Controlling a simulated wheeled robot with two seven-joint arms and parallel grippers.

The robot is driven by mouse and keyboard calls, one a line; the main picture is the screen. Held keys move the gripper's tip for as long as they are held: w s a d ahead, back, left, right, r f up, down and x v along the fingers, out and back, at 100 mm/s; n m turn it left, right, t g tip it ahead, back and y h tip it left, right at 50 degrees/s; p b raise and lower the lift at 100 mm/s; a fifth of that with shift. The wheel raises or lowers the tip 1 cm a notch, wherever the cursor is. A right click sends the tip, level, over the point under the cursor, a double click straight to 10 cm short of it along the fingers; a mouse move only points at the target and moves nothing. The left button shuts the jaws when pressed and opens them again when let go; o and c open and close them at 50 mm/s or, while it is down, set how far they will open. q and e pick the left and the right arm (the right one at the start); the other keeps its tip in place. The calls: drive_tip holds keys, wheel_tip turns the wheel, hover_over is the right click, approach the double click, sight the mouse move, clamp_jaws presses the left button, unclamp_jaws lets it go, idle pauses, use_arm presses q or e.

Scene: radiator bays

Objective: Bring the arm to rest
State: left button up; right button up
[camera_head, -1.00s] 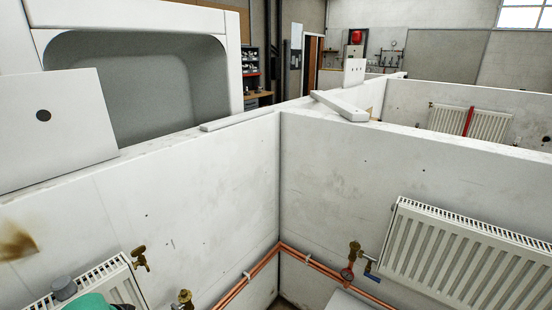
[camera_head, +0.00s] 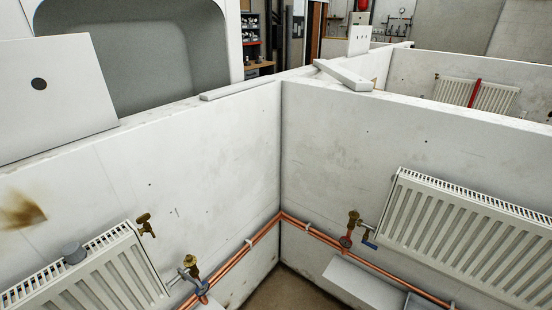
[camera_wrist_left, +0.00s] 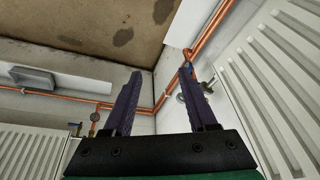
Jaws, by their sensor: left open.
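My left gripper (camera_wrist_left: 161,72) shows in the left wrist view with its two dark purple fingers spread apart. It is open, and nothing is held between the fingers. Copper pipe and bare wall show beyond the fingers. A white radiator (camera_wrist_left: 275,85) stands just to the right of the fingers in that view. My left arm and gripper do not show in the head view now. My right gripper is in neither view.
In the head view, one radiator (camera_head: 90,280) hangs at lower left with a grey cap (camera_head: 73,252) on top, another (camera_head: 465,235) at right. Copper pipes (camera_head: 265,232) run along the corner. A white box (camera_head: 362,285) sits low on the right wall. Loose boards lie on the partition tops.

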use_arm(q)
drive_tip(key=s+f+g+b, duration=0.15)
drive_tip(key=f+b, duration=0.25)
drive_tip(key=f, duration=1.3)
drive_tip(key=s+f+b, duration=0.3)
drive_tip(key=f, duration=1.3)
drive_tip(key=s+a+f+g+b, duration=0.1)
drive_tip(key=s+f+b, duration=0.3)
drive_tip(key=s+f, duration=1.1)
drive_tip(key=shift+s+a+f+m, duration=0.15)
drive_tip(key=shift+a+f+m, duration=0.25)
drive_tip(key=shift+a+f, duration=0.05)
